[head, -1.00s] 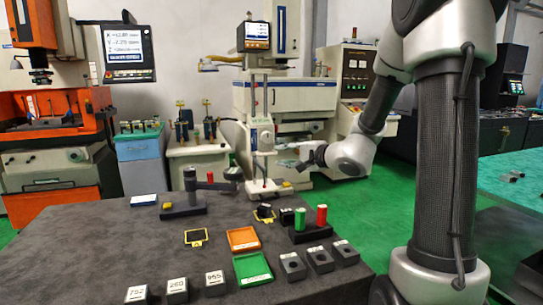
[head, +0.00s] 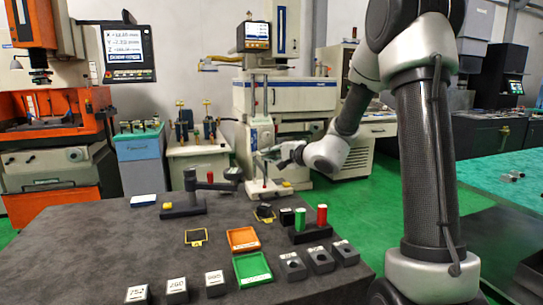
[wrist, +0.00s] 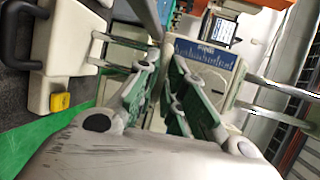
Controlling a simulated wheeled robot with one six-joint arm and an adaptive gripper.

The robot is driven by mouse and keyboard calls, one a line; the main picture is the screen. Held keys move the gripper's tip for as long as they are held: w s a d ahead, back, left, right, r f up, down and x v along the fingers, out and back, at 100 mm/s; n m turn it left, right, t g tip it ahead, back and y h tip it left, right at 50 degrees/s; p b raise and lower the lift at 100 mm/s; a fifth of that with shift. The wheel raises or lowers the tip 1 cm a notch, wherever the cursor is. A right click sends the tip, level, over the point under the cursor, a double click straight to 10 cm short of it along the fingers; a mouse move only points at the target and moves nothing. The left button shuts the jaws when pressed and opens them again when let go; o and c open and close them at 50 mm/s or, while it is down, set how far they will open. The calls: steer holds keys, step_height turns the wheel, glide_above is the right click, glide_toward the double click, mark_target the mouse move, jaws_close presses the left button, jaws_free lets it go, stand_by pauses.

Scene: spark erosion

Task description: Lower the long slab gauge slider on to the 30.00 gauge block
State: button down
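The long slab gauge stands at the back of the dark table, with a white base (head: 262,190) and an upright column. Its pale slider (head: 259,135) sits partway up the column and shows blue lettering in the wrist view (wrist: 210,62). A small yellow block, apparently the 30.00 gauge block (wrist: 60,101), lies on the white base in the wrist view, well below the slider. My gripper (head: 266,155) is beside the column, just below the slider housing. In the wrist view its green-padded fingers (wrist: 166,62) are apart, with a gap between them. Contact with the slider cannot be told.
A dark stand with a side arm (head: 184,208) is left of the gauge. A holder with green and red cylinders (head: 309,233) is to its front right. Orange (head: 243,239) and green (head: 252,268) trays and several labelled blocks lie nearer. Green floor is clear beyond the table's right edge.

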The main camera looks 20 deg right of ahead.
step_height(320, 180, down, 7)
stand_by(0.4)
steer(key=shift+s, duration=0.1)
steer(key=c, duration=1.5)
jaws_free()
steer(key=shift+c, duration=0.2)
steer(key=shift+r, duration=0.1)
steer(key=v, duration=1.2)
